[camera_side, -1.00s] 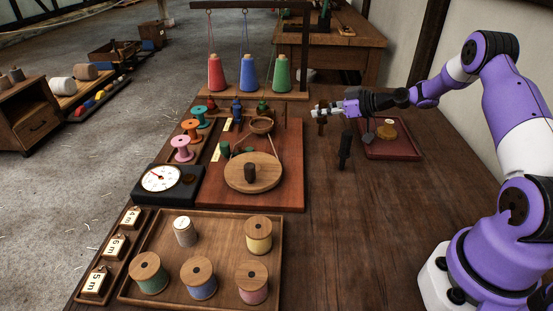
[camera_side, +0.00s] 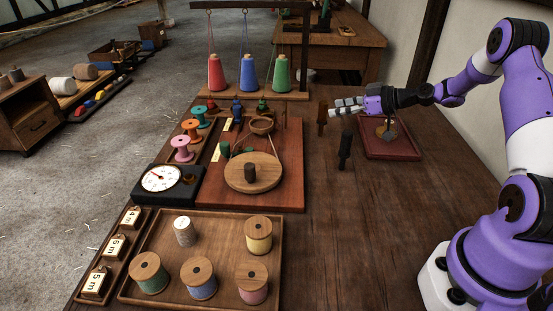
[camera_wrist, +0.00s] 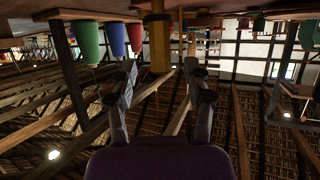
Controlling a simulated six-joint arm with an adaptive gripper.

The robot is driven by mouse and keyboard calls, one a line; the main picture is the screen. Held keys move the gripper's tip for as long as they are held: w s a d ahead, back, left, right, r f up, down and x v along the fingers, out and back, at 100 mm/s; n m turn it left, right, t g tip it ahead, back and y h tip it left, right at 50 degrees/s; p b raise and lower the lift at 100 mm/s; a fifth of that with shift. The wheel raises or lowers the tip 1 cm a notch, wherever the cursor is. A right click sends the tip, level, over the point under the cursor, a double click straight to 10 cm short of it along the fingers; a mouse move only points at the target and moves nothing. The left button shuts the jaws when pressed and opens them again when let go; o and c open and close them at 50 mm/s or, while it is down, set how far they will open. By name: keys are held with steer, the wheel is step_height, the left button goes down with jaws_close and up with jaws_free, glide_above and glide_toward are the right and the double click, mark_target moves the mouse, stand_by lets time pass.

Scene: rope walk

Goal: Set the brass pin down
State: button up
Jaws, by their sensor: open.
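The brass pin (camera_side: 322,116) is a slim upright peg on the brown table, right of the red-brown board. In the side view it looks brown. In the wrist view, which is upside down, a yellow-brown post (camera_wrist: 158,42) that looks like this pin hangs from the top edge, ahead of the fingertips. My gripper (camera_side: 336,106) is just right of the pin, pointing left at it, level with its upper part. It also shows in the wrist view (camera_wrist: 160,80), with its fingers spread and nothing between them.
A dark upright peg (camera_side: 344,151) stands close in front of my gripper. The board (camera_side: 290,185) with a round wooden disc (camera_side: 253,172) lies left. The table's front right is clear.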

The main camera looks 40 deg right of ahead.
steer(key=s+a+r+g+h, duration=0.1)
steer(key=s+a+r+g, duration=0.25)
steer(key=a, duration=0.35)
steer(key=s+a+r+g+h, duration=0.1)
steer(key=s+a+r+g, duration=0.2)
steer(key=a, duration=0.4)
steer(key=s+a+r+m+h, duration=0.1)
steer(key=s+a+m, duration=0.1)
steer(key=s, duration=0.5)
steer(key=s+a+r+m+h, duration=0.2)
steer(key=s, duration=0.5)
steer(key=shift+s+a+r, duration=0.2)
steer(key=shift+s+r, duration=0.05)
